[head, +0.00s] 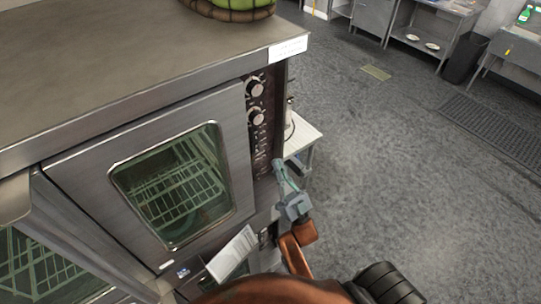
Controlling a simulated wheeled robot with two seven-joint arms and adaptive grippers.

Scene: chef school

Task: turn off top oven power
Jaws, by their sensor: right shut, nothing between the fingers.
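The top oven (72,165) is a steel unit with a closed, windowed door at the left and middle of the head view. Its dark control panel (250,131) runs down the right edge of the front. Two round pale knobs show near its top, an upper knob (254,88) and a lower knob (257,117), with small switches or marks below, too small to read. My right gripper (279,168) is shut and empty, its tips close to the lower part of the panel. I cannot tell whether they touch it. My left gripper is not in view.
A basket (232,12) with green contents sits on the oven's steel top. A small white table (303,136) stands just behind the panel's right side. Open grey floor (400,180) lies to the right, with steel tables and a dark bin (464,60) at the back.

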